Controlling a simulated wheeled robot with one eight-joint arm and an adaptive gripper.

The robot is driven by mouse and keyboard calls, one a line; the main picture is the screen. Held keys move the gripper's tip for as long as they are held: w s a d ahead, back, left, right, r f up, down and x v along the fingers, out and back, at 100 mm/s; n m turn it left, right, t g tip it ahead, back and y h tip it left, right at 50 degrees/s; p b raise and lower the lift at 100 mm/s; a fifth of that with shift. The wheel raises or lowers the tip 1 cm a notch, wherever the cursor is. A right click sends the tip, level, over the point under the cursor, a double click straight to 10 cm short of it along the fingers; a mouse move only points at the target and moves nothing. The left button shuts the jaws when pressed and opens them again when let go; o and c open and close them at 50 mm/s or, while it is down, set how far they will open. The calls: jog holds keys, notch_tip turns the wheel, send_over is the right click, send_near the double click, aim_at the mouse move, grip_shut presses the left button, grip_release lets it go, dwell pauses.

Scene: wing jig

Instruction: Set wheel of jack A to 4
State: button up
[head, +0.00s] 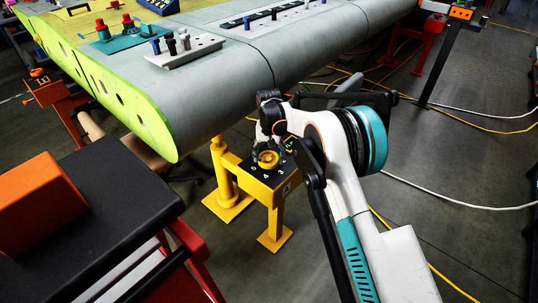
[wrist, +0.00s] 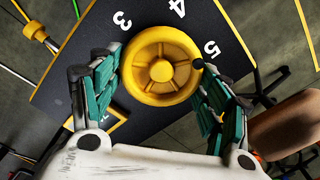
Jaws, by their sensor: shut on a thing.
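The wheel of jack A is a yellow handwheel (head: 268,158) on the black top plate of a yellow stand under the wing. In the wrist view the yellow wheel (wrist: 161,65) fills the middle, with the white numbers 3, 4 and 5 (wrist: 210,47) around its far side. A small dark mark (wrist: 197,63) on the wheel's right rim is beside the 5. My gripper (head: 268,152) reaches down over the wheel. In the wrist view my gripper's teal fingers (wrist: 158,72) close on the wheel from left and right.
The grey wing (head: 230,55) with its green end rib overhangs the jack. A black-topped cart (head: 95,205) with an orange box (head: 40,205) stands at the left front. Cables lie on the floor at right. Another orange-topped stand (head: 460,14) is far back.

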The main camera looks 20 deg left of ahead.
aim_at(268, 156)
jog(key=n+p, duration=0.1)
jog(key=n, duration=0.4)
jog(key=shift+s+a, duration=0.1)
jog(key=shift+a, duration=0.05)
jog(key=n+p, duration=0.1)
jog(key=n, duration=0.4)
jog(key=shift+s, duration=0.1)
jog(key=shift+n, duration=0.3)
jog(key=o, duration=1.1)
jog(key=shift+c, duration=0.2)
notch_tip(268, 156, up, 12)
